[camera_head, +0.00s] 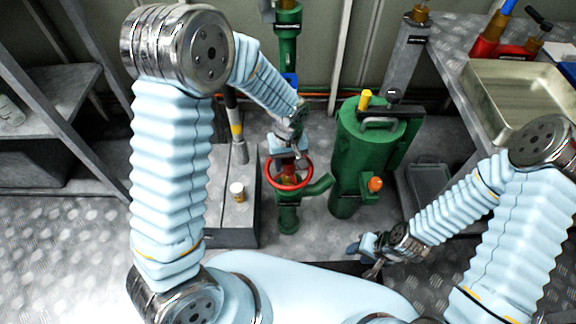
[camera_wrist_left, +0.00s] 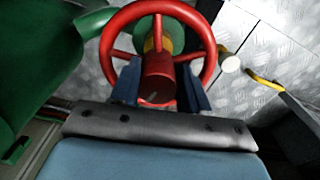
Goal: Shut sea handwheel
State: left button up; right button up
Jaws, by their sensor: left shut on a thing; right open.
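The sea handwheel (camera_head: 289,184) is a red spoked ring on top of a green valve (camera_head: 288,217) in the middle of the head view. In the left wrist view the handwheel (camera_wrist_left: 113,30) faces the camera, with a dark red hub at its centre. My left gripper (camera_head: 289,162) reaches down onto the wheel from above. Its two blue-grey fingers (camera_wrist_left: 160,88) stand on either side of the hub and are shut on it. My right gripper (camera_head: 366,258) is open and empty, low and to the right of the valve, away from the wheel.
A green cylinder (camera_head: 362,152) with a yellow knob and an orange knob stands right of the valve. A grey box (camera_head: 222,222) with a small white-topped cup (camera_head: 238,192) is left of it. A bench with a metal tray (camera_head: 476,84) is at right. Shelves (camera_head: 60,100) stand at left.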

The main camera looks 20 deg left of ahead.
pick_arm(q)
jog(key=m, duration=0.5)
jog(key=f+m, duration=0.1)
jog(key=m, duration=0.1)
jog(key=shift+s+d+m, duration=0.2)
jog(key=shift+m, duration=0.2)
jog(key=shift+c, duration=0.2)
jog(key=m, duration=0.6)
jog(key=shift+m, duration=0.4)
jog(key=shift+c, duration=0.4)
jog(key=o, duration=1.1)
jog(key=r, duration=0.5)
jog(key=r+p, duration=0.1)
jog(key=r, duration=0.8)
jog(key=shift+w+a+r+p, duration=0.15)
jog(key=shift+w+r+p, duration=0.15)
jog(key=shift+r, duration=0.1)
jog(key=shift+s, duration=0.1)
